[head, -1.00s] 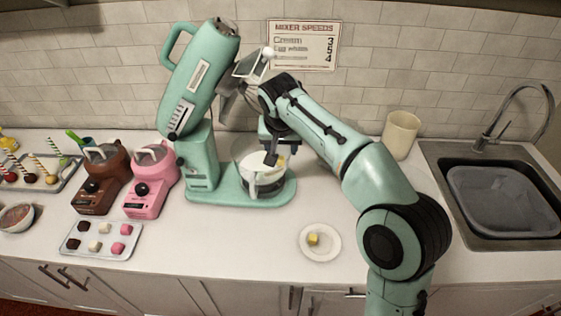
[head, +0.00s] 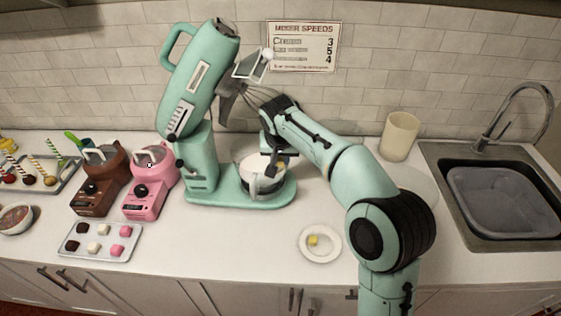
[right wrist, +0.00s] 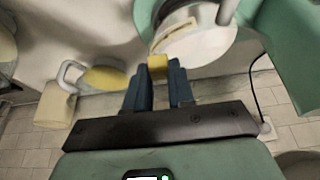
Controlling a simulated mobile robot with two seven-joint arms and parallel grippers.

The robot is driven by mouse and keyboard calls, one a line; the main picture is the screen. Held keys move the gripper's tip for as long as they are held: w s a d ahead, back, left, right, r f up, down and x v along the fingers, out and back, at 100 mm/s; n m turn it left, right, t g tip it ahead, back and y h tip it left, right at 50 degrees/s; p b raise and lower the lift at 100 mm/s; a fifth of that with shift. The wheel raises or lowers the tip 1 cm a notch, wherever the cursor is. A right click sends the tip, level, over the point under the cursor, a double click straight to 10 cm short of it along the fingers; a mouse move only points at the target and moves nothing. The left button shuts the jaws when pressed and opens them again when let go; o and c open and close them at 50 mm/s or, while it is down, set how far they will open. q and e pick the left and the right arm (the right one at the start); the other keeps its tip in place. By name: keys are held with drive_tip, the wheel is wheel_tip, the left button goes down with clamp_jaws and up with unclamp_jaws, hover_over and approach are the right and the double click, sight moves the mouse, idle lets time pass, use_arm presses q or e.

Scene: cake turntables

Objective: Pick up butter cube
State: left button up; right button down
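One yellow butter cube (head: 313,240) sits on a small white plate (head: 304,254) near the counter's front. My right gripper (head: 275,168) is over the right part of the mixer bowl (head: 250,172). In the right wrist view its fingers (right wrist: 158,84) are closed on another yellow butter cube (right wrist: 157,66), held at the tips. This cube shows in the head view as a small yellow patch by the fingers. The bowl, with whitish contents, is just beyond the cube in the right wrist view (right wrist: 195,45). My left gripper is not in view.
The teal stand mixer (head: 200,85) has its head tilted up, with a whisk (head: 262,96) near my arm. A beige cup (head: 399,136) and a sink (head: 505,200) are at right. A tray of small cubes (head: 100,241) and two small machines stand left.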

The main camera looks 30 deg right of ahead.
sight(280, 160)
drive_tip(key=shift+r, duration=0.2)
drive_tip(key=shift+r, duration=0.3)
wheel_tip(280, 160, up, 3)
drive_tip(key=shift+r+p, duration=0.1)
drive_tip(key=shift+p, duration=0.25)
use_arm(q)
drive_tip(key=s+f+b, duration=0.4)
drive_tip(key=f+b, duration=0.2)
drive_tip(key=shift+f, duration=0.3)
use_arm(e)
drive_tip(key=s+a, duration=0.4)
drive_tip(key=s, duration=0.3)
drive_tip(key=s+a, duration=0.5)
drive_tip(key=s, duration=0.3)
drive_tip(key=shift+s+a+f, duration=0.15)
drive_tip(key=shift+s+f, duration=0.05)
drive_tip(key=shift+f, duration=0.1)
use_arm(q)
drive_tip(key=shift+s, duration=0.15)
